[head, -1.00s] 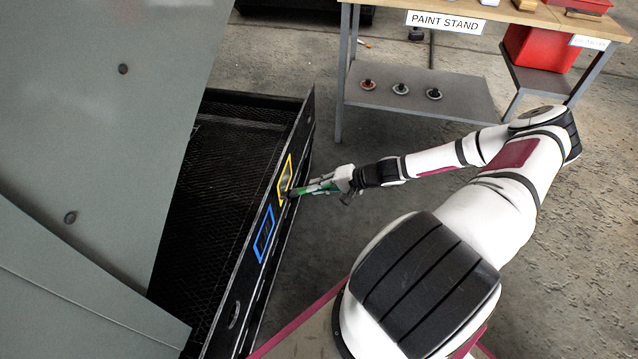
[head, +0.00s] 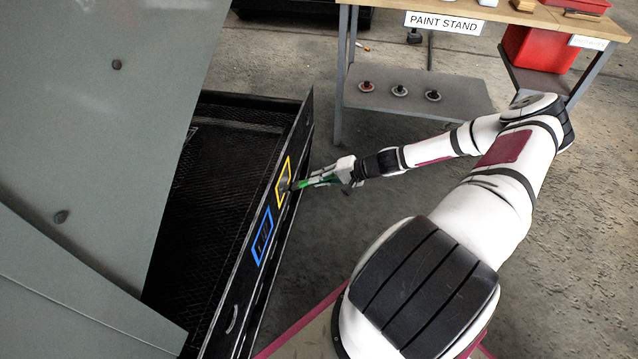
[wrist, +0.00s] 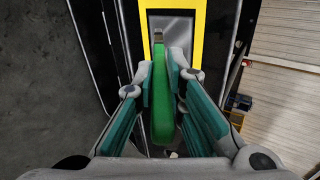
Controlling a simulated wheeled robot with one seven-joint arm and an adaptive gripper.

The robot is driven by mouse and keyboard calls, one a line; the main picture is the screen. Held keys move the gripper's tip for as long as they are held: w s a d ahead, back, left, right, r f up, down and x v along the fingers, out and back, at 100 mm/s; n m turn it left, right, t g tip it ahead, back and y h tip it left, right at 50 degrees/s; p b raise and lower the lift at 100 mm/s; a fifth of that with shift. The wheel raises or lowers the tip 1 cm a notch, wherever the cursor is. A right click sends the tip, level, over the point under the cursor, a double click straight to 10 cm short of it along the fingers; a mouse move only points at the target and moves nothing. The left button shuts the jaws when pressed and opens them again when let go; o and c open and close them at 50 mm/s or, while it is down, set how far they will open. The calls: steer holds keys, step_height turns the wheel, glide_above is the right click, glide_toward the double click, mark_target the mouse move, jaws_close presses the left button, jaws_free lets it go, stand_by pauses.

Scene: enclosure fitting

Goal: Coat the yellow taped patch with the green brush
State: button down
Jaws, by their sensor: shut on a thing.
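The yellow taped patch (head: 284,183) is a yellow outline on the black side wall of the enclosure, with grey surface inside it. In the wrist view the yellow tape (wrist: 197,42) frames a grey area (wrist: 172,27). My gripper (head: 318,180) is shut on the green brush (wrist: 163,100), which points at the patch. The brush tip lies over the patch in both views; whether it touches the surface I cannot tell. The brush's bristles are hard to make out.
A blue taped patch (head: 262,236) sits on the same wall, nearer to me. The black enclosure (head: 215,130) has a mesh floor. A paint stand (head: 420,92) with several round discs on its shelf is behind my arm. Grey panels (head: 90,120) fill the left.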

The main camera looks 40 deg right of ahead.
steer(key=shift+w+d, duration=0.2)
steer(key=shift+d, duration=0.05)
steer(key=shift+s+d, duration=0.1)
steer(key=shift+s+d, duration=0.2)
steer(key=shift+s, duration=0.05)
steer(key=shift+s+d, duration=0.8)
steer(key=shift+s, duration=0.25)
steer(key=shift+s+d, duration=0.75)
steer(key=shift+s, duration=0.25)
steer(key=shift+s+d, duration=0.95)
steer(key=shift+s, duration=0.25)
